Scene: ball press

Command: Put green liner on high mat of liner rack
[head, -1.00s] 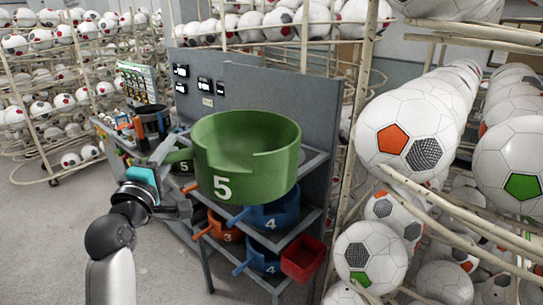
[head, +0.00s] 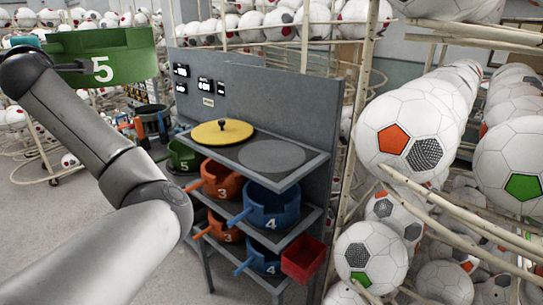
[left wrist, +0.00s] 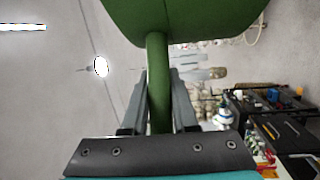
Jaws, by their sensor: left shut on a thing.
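My left gripper (left wrist: 159,100) is shut on the handle of a green liner (left wrist: 185,18) in the left wrist view. In the head view this green liner (head: 118,62), marked 5, hangs in the air at the upper left, clear of the liner rack (head: 302,172). My right gripper is not in view.
A yellow lid (head: 222,132) with a black knob lies left of the mat. Orange liners (head: 217,180) and blue liners (head: 270,205) stand on the lower shelves, with a red bin (head: 303,258) at the right. Ball racks stand at the right.

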